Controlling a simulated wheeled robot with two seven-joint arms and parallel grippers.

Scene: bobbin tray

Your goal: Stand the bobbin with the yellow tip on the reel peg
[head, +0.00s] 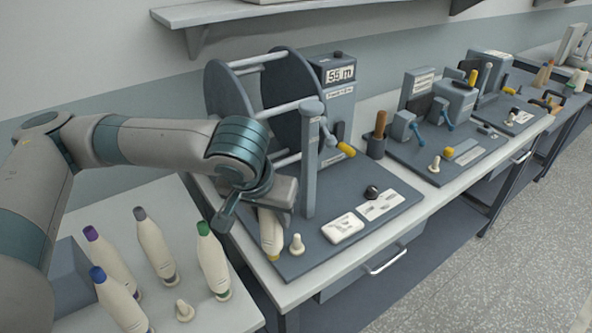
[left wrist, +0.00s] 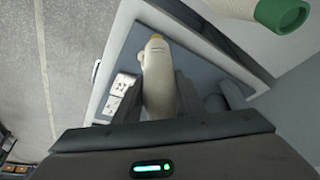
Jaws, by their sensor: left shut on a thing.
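My left gripper (head: 266,207) is shut on the cream bobbin with the yellow tip (head: 270,236), at the near left corner of the reel's grey base plate. The bobbin hangs with its yellow tip downward; its upper part is hidden by the gripper. In the left wrist view the bobbin (left wrist: 159,80) lies between the two fingers (left wrist: 160,100), yellow tip pointing away from the gripper. The reel peg (head: 297,244), a short cream knob, stands on the base plate just right of the bobbin and looks empty. I cannot tell whether the tip touches the plate. My right gripper is not in view.
Bobbins with purple (head: 108,255), grey (head: 152,245), blue (head: 117,300) and green (head: 212,260) tips stand on the left table, beside another empty peg (head: 184,310). The reel (head: 230,95) and a grey post (head: 311,160) rise behind the peg. White label plates (head: 343,228) lie to its right.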

